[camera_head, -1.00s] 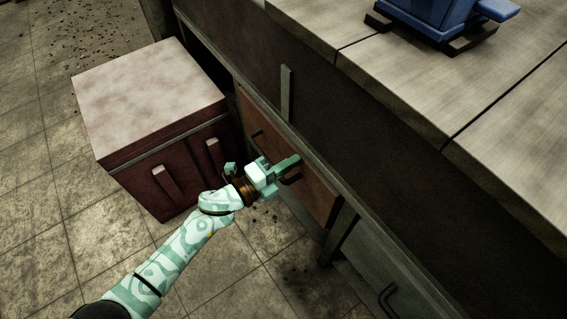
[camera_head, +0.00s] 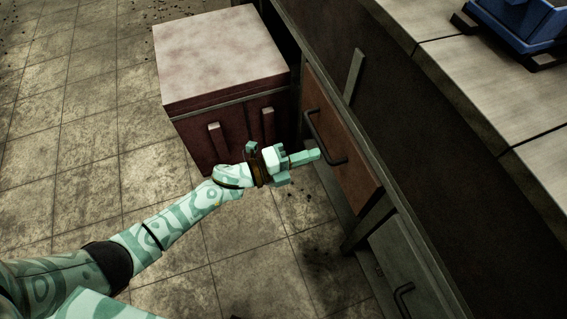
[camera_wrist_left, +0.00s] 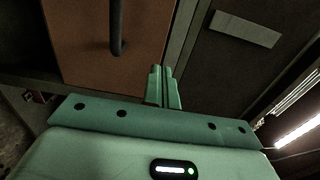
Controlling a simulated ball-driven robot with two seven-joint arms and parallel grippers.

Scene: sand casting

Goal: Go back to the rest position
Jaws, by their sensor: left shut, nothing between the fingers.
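My left gripper (camera_head: 314,156) is at the middle of the head view, in front of the brown drawer (camera_head: 350,177) of the workbench. Its fingers are shut together and empty. The drawer's dark bar handle (camera_head: 318,137) stands just beyond the fingertips, and I see a gap between them in the left wrist view. There the gripper (camera_wrist_left: 163,72) shows its fingers side by side, with the drawer handle (camera_wrist_left: 117,30) to their left and clear of them. The drawer looks closed. My right gripper is not in view.
A reddish cabinet (camera_head: 220,50) with a pale top stands left of the workbench (camera_head: 440,130). A lower grey drawer (camera_head: 395,265) has its own handle. A blue object (camera_head: 520,22) sits on the bench top. The tiled floor (camera_head: 90,150) at left is open, with dark debris below the bench.

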